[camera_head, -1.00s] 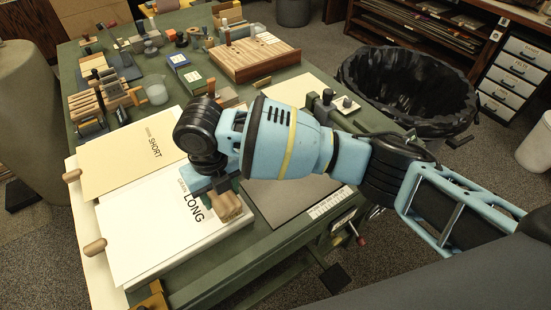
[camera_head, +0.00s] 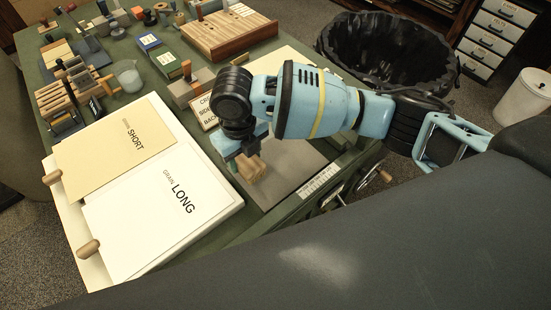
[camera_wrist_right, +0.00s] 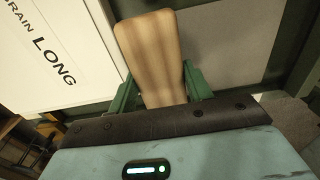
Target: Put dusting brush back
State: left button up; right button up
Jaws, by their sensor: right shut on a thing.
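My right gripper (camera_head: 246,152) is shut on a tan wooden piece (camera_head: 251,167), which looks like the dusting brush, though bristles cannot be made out. The gripper points down over the grey mat (camera_head: 290,180), right of the paper marked LONG. In the right wrist view the green fingers of the right gripper (camera_wrist_right: 160,88) press on both sides of the brush (camera_wrist_right: 152,52), and its wide end points away from the palm. I cannot tell whether the brush touches the mat. My left gripper is not in view.
The LONG paper (camera_head: 150,225) and the SHORT paper (camera_head: 105,145) lie on a white board at left. A slatted wooden board (camera_head: 225,40) lies at the back. A black-lined bin (camera_head: 390,50) stands beyond the table.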

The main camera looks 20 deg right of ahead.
jog(key=d, duration=0.4)
jog(key=shift+s+d+f+p, duration=0.15)
jog(key=shift+s+d+p, duration=0.15)
jog(key=shift+d, duration=0.1)
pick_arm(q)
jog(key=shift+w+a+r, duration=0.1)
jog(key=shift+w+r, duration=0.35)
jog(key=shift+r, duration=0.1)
pick_arm(e)
jog(key=shift+d+f, duration=0.15)
jog(key=shift+d, duration=0.2)
jog(key=shift+d, duration=0.1)
jog(key=shift+d, duration=0.35)
jog(key=f, duration=0.3)
jog(key=shift+s+d+f, duration=0.1)
jog(key=shift+s+d, duration=0.05)
jog(key=shift+d, duration=0.05)
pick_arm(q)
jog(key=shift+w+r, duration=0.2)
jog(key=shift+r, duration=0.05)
pick_arm(e)
jog(key=shift+f, duration=0.2)
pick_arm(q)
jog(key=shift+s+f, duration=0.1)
pick_arm(e)
jog(key=shift+f, duration=0.15)
jog(key=o, duration=0.9)
